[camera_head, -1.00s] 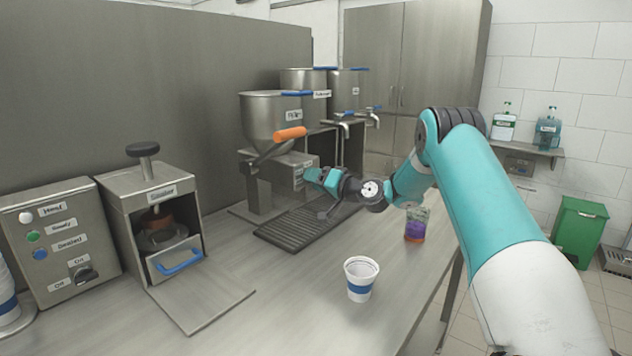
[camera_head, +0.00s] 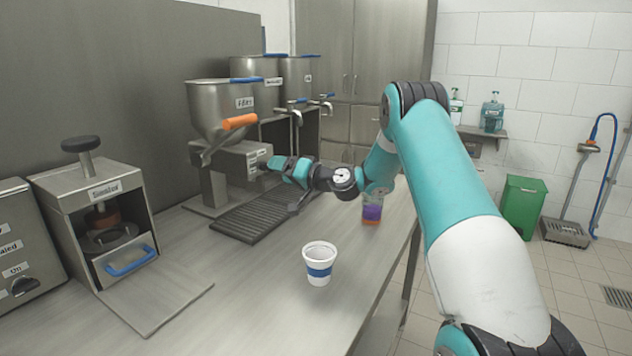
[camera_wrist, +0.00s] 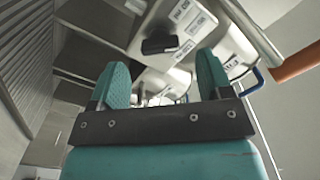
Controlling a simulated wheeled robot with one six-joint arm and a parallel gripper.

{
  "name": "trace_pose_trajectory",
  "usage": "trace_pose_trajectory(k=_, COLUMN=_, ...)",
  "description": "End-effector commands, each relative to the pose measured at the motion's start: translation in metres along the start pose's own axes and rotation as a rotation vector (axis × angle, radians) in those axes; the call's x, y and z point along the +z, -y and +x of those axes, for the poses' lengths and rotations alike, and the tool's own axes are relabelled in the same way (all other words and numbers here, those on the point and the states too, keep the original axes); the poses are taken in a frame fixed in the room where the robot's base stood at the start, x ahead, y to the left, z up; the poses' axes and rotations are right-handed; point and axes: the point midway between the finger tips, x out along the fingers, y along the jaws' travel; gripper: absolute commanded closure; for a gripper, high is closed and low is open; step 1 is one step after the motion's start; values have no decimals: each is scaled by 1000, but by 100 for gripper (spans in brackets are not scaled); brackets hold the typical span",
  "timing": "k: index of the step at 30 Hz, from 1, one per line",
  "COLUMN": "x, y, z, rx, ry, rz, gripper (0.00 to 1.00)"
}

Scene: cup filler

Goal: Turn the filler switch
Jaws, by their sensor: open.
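The filler (camera_head: 224,104) is a steel hopper with an orange handle (camera_head: 240,122), on a steel box (camera_head: 236,160) above a black drip grate. My gripper (camera_head: 270,166) is at the right front of that box in the head view. In the wrist view the filler switch (camera_wrist: 160,44), a black knob beside white labels, lies just beyond the fingertips, roughly between them. My gripper (camera_wrist: 164,72) is open there, with nothing between its teal fingers. I cannot tell whether the fingers touch the knob. In the head view the gripper largely hides the knob.
A white cup with a blue band (camera_head: 319,264) stands on the counter in front of the drip grate (camera_head: 255,215). A purple-filled container (camera_head: 372,212) stands near the counter's right edge, behind the cup. A steel press with a blue-handled drawer (camera_head: 125,262) stands at left.

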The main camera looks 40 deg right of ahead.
Motion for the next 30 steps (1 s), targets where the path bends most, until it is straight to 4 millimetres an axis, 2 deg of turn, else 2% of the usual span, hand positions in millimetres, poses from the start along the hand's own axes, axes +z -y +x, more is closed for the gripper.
trace_pose_trajectory(k=3, x=2, y=-4, z=-33, rx=5, ry=-4, rz=2, gripper=28)
trace_pose_trajectory(k=9, x=1, y=-3, z=-84, rx=4, ry=-5, rz=1, gripper=28)
trace_pose_trajectory(k=15, x=0, y=-2, z=-118, rx=3, ry=-4, rz=1, gripper=28)
trace_pose_trajectory(k=21, x=0, y=-1, z=-132, rx=1, ry=-3, rz=-1, gripper=28)
trace_pose_trajectory(k=30, x=0, y=0, z=-132, rx=1, ry=-2, rz=0, gripper=28)
